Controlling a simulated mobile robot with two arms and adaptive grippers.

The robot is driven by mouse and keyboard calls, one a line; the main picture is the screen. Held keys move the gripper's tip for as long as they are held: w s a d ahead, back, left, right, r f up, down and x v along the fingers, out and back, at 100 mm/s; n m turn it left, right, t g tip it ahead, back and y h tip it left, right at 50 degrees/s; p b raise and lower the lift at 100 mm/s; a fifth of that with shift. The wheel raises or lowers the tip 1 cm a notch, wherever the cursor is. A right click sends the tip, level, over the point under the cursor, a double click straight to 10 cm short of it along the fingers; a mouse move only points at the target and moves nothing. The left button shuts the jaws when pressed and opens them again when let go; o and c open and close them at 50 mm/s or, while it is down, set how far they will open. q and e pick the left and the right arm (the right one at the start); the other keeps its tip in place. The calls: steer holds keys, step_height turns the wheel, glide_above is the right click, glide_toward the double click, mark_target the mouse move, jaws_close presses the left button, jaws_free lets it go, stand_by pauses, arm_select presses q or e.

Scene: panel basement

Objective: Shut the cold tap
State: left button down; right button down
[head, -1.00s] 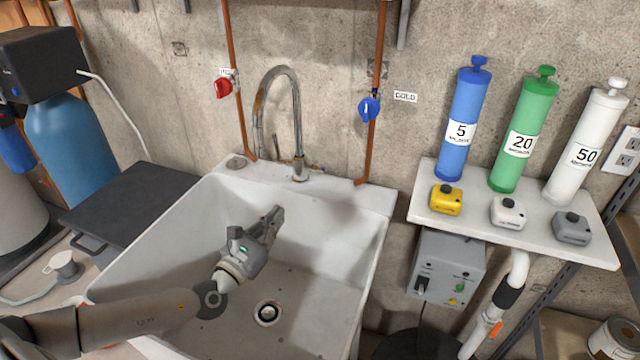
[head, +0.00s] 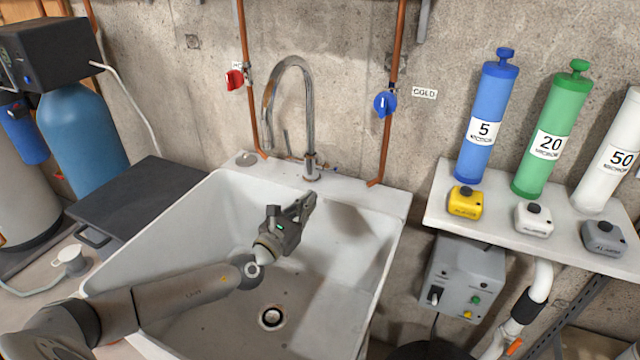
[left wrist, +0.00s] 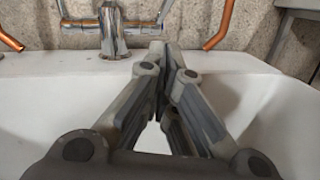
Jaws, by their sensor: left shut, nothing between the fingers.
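The cold tap is a blue handle (head: 384,103) on a copper pipe on the back wall, beside a "COLD" label (head: 425,93). The handle hangs roughly in line with its upright pipe. My left gripper (head: 308,200) is over the sink, below and left of the blue handle, and does not touch it. In the left wrist view its fingers (left wrist: 168,52) meet at the tips with nothing between them, pointing at the sink's back rim. The cold handle is not in the wrist view. My right gripper is not in view.
The chrome faucet (head: 310,130) rises from the back of the white sink (head: 375,200), left of the cold pipe. A red handle (head: 235,80) is on the left pipe. A shelf (head: 450,222) with filter cartridges and small boxes stands right of the sink.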

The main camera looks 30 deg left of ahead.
mark_target(331, 170)
arm_select(q)
steer(key=w+r, duration=0.1)
steer(key=w+r+p, duration=0.1)
steer(key=w, duration=0.1)
steer(key=w+r+p, duration=0.1)
steer(key=shift+w+d+r, duration=0.15)
steer(key=shift+w+d, duration=0.25)
steer(key=shift+w+p, duration=0.1)
steer(key=shift+p, duration=0.2)
